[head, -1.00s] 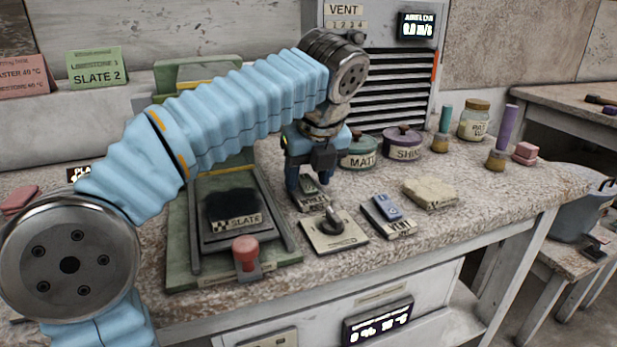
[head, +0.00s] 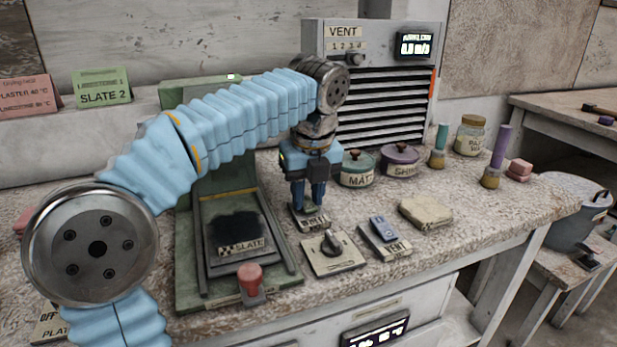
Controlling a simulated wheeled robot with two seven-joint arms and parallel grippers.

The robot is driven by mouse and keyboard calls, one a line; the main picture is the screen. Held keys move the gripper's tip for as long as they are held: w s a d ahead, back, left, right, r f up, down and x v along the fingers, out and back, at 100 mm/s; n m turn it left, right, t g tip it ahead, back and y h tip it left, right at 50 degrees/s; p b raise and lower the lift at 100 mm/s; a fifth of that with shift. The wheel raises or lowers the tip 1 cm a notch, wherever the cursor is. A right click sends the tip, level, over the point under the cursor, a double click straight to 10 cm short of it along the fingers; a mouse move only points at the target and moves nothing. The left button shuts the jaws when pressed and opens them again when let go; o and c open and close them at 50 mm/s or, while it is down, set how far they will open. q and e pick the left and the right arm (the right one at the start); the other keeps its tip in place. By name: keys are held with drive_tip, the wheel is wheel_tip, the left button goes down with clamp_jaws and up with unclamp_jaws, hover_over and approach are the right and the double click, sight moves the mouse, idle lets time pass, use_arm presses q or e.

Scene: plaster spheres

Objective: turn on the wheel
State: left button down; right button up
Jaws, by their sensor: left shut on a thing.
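The wheel switch (head: 314,223) is a small plate with a dark-lettered label near the middle of the worktop, partly hidden by my gripper. My left gripper (head: 308,203) points straight down over it, its fingers shut on the switch's upper part. The wheel machine beside it has a green base (head: 187,296) and a dark slate pad (head: 237,228) on a sliding bed; my left arm hides part of its column. My right gripper is not in view.
A dial plate (head: 334,252), the blue vent switch (head: 384,234) and a folded cloth (head: 425,213) lie close on the right. Lidded pots (head: 357,170) and brushes (head: 497,155) stand behind. A red knob (head: 250,277) stands in front of the machine.

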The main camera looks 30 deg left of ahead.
sight(307, 202)
use_arm(q)
drive_tip(key=shift+w+a+g+h, duration=0.15)
drive_tip(key=shift+a+g+h, duration=0.1)
drive_tip(key=shift+g+h, duration=0.2)
drive_tip(key=shift+h+b, duration=0.25)
drive_tip(key=shift+b, duration=0.05)
drive_tip(key=c, duration=0.9)
unclamp_jaws()
wheel_tip(307, 202, up, 7)
drive_tip(key=shift+d+f, duration=0.1)
drive_tip(key=shift+d, duration=0.05)
drive_tip(key=shift+r, duration=0.4)
